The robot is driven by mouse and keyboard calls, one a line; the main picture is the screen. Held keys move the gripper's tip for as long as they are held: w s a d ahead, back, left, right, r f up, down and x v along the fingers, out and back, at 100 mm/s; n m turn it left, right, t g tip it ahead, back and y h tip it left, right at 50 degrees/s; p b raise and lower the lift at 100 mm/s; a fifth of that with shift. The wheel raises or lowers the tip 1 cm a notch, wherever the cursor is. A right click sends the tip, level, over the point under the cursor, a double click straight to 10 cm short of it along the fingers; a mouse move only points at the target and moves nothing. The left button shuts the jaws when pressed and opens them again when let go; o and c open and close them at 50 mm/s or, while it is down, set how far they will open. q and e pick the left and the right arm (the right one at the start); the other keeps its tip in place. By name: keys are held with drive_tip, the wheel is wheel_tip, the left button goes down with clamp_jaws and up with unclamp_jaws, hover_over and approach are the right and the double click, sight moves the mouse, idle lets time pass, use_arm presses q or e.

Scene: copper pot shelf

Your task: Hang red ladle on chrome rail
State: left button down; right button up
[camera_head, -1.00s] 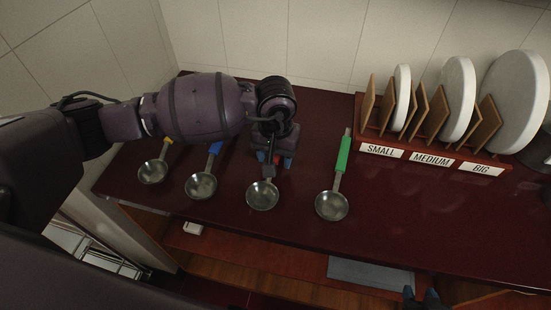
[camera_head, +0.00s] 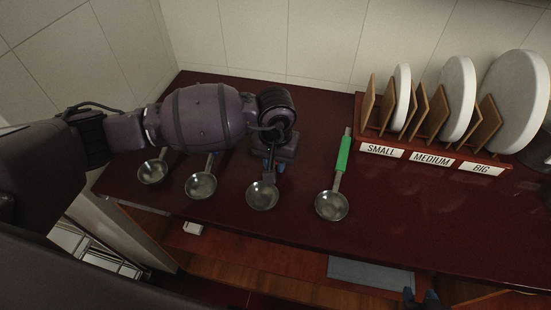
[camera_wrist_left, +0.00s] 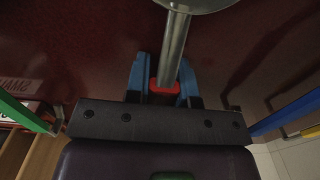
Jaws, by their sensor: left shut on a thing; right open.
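The red ladle lies on the dark red counter, its metal bowl (camera_head: 262,196) toward the counter's front edge. My left gripper (camera_head: 273,167) is shut on its handle, and its body hides the red grip in the head view. In the left wrist view the red handle end (camera_wrist_left: 165,87) sits between the blue fingers of the left gripper (camera_wrist_left: 163,74), with the metal shaft running up to the bowl. My right gripper (camera_head: 421,297) is open at the bottom edge of the head view, only partly seen and empty. No chrome rail is visible.
A green-handled ladle (camera_head: 342,158) lies to the right. Two more ladles, left bowl (camera_head: 152,171) and middle bowl (camera_head: 201,185), lie to the left, their grips hidden under my arm. A rack (camera_head: 425,152) of white plates stands at the back right. The right counter front is clear.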

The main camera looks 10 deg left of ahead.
use_arm(q)
drive_tip(key=shift+r, duration=0.1)
wheel_tip(320, 180, up, 20)
drive_tip(key=shift+p, duration=0.3)
idle(0.7)
